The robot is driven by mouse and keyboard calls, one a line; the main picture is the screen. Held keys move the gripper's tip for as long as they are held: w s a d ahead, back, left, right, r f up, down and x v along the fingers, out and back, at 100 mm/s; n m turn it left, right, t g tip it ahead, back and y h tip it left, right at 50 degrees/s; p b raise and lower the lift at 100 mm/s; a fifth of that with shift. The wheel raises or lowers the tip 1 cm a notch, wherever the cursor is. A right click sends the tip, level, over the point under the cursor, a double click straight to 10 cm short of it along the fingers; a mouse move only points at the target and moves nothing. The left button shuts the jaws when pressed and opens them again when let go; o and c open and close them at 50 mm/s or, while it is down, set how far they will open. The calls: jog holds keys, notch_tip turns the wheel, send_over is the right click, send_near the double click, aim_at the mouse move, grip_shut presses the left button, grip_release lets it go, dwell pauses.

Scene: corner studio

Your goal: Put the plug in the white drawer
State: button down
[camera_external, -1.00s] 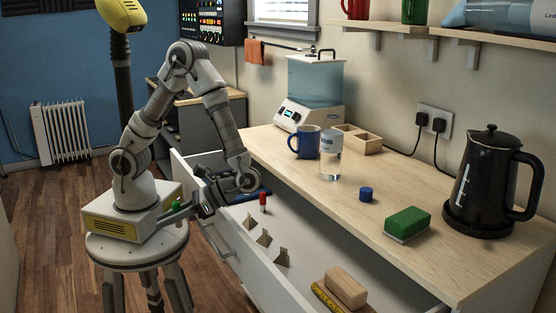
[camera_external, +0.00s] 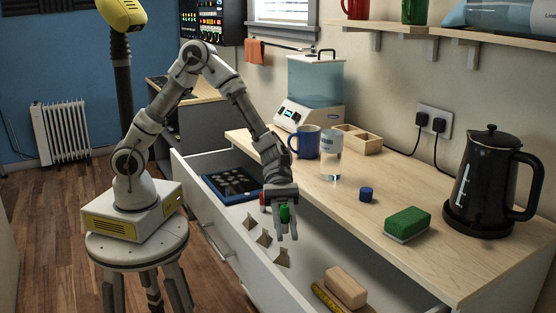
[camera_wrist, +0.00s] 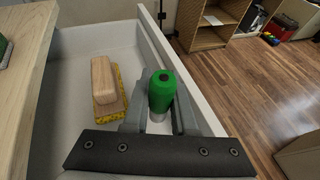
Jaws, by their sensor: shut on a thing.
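The white drawer (camera_external: 312,250) stands pulled open below the wooden counter; its inside and rim also show in the wrist view (camera_wrist: 155,38). My gripper (camera_external: 287,234) points down over the drawer and is shut on a green plug (camera_external: 285,213). In the wrist view the plug (camera_wrist: 161,91) is a green cylinder with a dark spot on its end, upright between the two grey fingers (camera_wrist: 160,118). Its lower end is partly hidden. I cannot tell exactly how high it is above the drawer floor.
The drawer holds a dark blue tray (camera_external: 232,185), a red item (camera_external: 264,198), several small brown wedges (camera_external: 264,238) and a wooden block (camera_external: 346,287) on a yellow piece (camera_external: 325,297). The counter bears a mug (camera_external: 306,142), glass (camera_external: 331,160), green sponge (camera_external: 407,222) and black kettle (camera_external: 484,185).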

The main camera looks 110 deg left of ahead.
jog(key=shift+n+t+y, duration=0.4)
jog(key=shift+n+t, duration=0.3)
jog(key=f+b, duration=0.1)
jog(key=f, duration=0.2)
jog(key=w+a+f+b, duration=0.1)
jog(key=f, duration=0.3)
jog(key=a+f+b, duration=0.1)
jog(key=f+b, duration=0.1)
jog(key=f, duration=0.1)
jog(key=shift+w+a+f, duration=0.15)
jog(key=shift+w+a, duration=0.05)
jog(key=shift+f+b, duration=0.45)
jog(key=shift+f, duration=0.1)
jog(key=shift+f, duration=0.1)
jog(key=c, duration=0.7)
grip_release()
